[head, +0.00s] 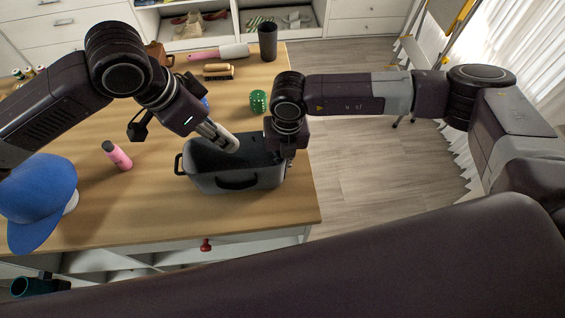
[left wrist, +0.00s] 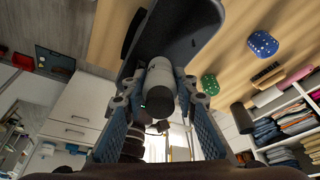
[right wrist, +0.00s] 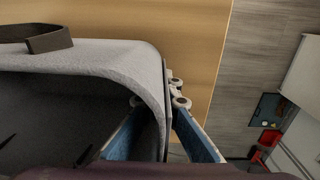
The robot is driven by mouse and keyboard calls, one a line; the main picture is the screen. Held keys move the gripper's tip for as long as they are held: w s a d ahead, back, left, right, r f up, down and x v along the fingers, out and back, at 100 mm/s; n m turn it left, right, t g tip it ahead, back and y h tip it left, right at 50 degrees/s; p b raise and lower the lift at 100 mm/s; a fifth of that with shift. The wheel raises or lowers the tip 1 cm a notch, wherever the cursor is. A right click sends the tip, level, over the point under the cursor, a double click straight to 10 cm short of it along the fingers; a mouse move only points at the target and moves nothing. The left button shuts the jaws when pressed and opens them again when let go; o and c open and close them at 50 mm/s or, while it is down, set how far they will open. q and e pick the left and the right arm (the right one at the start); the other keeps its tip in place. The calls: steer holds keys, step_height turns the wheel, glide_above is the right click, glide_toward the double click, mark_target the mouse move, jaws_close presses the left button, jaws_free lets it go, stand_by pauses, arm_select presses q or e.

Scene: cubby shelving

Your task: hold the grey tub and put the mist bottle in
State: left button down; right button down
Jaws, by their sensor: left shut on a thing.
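The grey tub (head: 235,179) stands on the wooden table near its right front corner, with dark handles. My left gripper (head: 209,131) is shut on the mist bottle (head: 227,143), a pale grey cylinder, tilted with its far end over the tub's opening. In the left wrist view the bottle (left wrist: 160,78) lies between both fingers with the tub (left wrist: 183,30) beyond it. My right gripper (head: 288,160) is at the tub's right end. In the right wrist view its fingers (right wrist: 158,98) straddle the tub's wall (right wrist: 110,55), one inside and one outside.
A pink bottle (head: 117,156) and a blue cap (head: 38,195) are left of the tub. Open floor lies to the right.

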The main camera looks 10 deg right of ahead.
arm_select(q)
steer(key=shift+f, duration=1.5)
steer(key=c, duration=1.5)
jaws_free()
steer(key=shift+o, duration=0.2)
steer(key=shift+r, duration=0.1)
steer(key=v, duration=1.2)
arm_select(e)
steer(key=c, duration=2.6)
jaws_free()
steer(key=shift+c, duration=0.2)
steer(key=o, duration=0.6)
steer(key=shift+c, duration=0.2)
steer(key=shift+r, duration=0.1)
